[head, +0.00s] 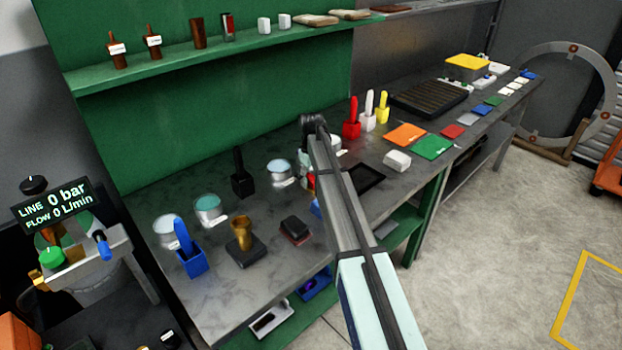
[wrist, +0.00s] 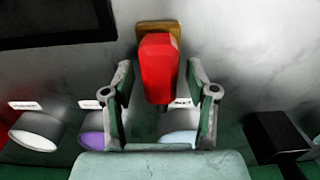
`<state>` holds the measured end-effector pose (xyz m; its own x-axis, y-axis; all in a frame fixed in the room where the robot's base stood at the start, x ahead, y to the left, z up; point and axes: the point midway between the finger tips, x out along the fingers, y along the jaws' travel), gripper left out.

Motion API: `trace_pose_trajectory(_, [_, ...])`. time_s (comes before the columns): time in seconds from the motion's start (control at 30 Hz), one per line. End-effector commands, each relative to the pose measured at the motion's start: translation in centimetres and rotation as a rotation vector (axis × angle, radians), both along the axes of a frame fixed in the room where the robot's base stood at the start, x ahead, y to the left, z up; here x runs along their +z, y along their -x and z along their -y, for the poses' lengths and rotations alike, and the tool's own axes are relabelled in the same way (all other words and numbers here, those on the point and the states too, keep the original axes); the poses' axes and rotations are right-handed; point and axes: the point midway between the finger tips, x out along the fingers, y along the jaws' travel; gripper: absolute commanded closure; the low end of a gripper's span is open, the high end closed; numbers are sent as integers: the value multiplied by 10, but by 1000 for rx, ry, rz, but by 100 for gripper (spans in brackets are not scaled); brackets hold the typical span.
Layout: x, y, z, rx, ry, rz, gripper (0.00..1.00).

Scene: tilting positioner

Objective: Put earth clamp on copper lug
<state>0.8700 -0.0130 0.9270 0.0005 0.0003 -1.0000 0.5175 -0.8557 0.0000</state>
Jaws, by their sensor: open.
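In the wrist view my gripper (wrist: 159,78) is open, with one finger on each side of a red block-shaped object (wrist: 158,62). Gaps show between the fingers and its sides. A brownish-gold piece (wrist: 172,31) shows at the far end of the red object; I cannot tell if they are joined. I cannot tell for sure which is the earth clamp or copper lug. In the head view my arm hides the gripper, and a bit of red (head: 311,182) shows beside the arm.
Labelled round pots, one purple inside (wrist: 92,142), stand near the gripper, with a black block (wrist: 277,134) to the right. On the bench are a brass cup on a dark base (head: 241,238), a blue holder (head: 192,262) and a dark tray (head: 367,178).

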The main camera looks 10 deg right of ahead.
Motion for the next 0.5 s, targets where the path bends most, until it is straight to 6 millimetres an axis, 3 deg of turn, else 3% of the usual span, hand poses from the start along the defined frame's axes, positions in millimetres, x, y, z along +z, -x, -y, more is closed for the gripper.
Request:
trace_pose_trajectory(0.23, [19,-1,0,0,0,2,42])
trace_pose_trajectory(0.5, [71,-2,0,0,1,3,42])
